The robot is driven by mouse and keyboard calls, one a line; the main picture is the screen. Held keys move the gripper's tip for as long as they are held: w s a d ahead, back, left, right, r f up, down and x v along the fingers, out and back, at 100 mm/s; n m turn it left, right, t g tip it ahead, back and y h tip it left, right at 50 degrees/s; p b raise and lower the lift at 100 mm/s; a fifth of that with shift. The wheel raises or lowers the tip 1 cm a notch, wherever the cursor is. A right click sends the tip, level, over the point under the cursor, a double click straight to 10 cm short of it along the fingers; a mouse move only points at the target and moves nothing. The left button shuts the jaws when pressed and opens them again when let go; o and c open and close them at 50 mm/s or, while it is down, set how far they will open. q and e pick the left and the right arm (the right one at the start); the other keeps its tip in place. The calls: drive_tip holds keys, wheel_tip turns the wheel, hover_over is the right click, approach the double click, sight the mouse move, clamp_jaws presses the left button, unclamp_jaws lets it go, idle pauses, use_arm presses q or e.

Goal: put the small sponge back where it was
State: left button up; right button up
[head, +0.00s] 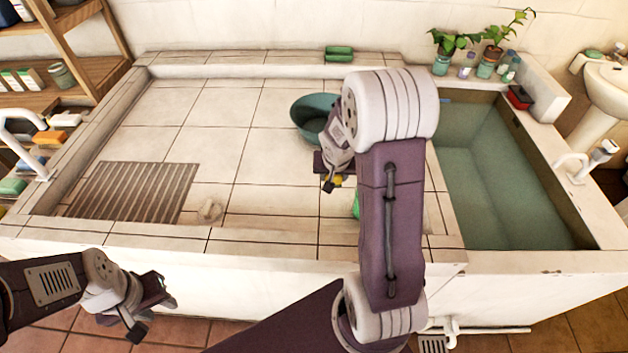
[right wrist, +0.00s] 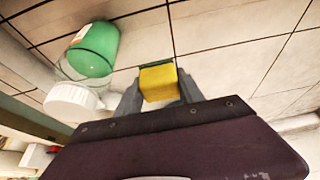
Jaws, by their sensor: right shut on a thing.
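A small yellow sponge (right wrist: 159,83) with a dark green edge is between the fingers of my right gripper (right wrist: 158,92). In the head view only a bit of its yellow (head: 338,181) shows below that gripper (head: 331,181), over the tiled basin floor, in front of the teal bowl. Whether it touches the tiles I cannot tell. My left gripper (head: 152,312) is open and empty, low at the left outside the basin's front wall.
A green-and-clear bottle with a white cap (right wrist: 72,101) is beside my right gripper; my arm partly hides it in the head view. The teal bowl (head: 306,112) stands behind. A water-filled trough (head: 500,190) is right.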

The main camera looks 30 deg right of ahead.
hover_over(314, 177)
drive_tip(key=s, duration=0.1)
drive_tip(key=f, duration=0.4)
drive_tip(key=a+f+p, duration=0.1)
drive_tip(key=f, duration=0.2)
drive_tip(key=shift+s, duration=0.1)
wheel_tip(314, 177, down, 4)
drive_tip(key=shift+r+b, duration=0.1)
drive_tip(key=shift+b, duration=0.5)
drive_tip(key=shift+d, duration=0.1)
drive_tip(key=shift+f, duration=0.3)
drive_tip(key=o, duration=1.3)
drive_tip(key=shift+r, duration=0.1)
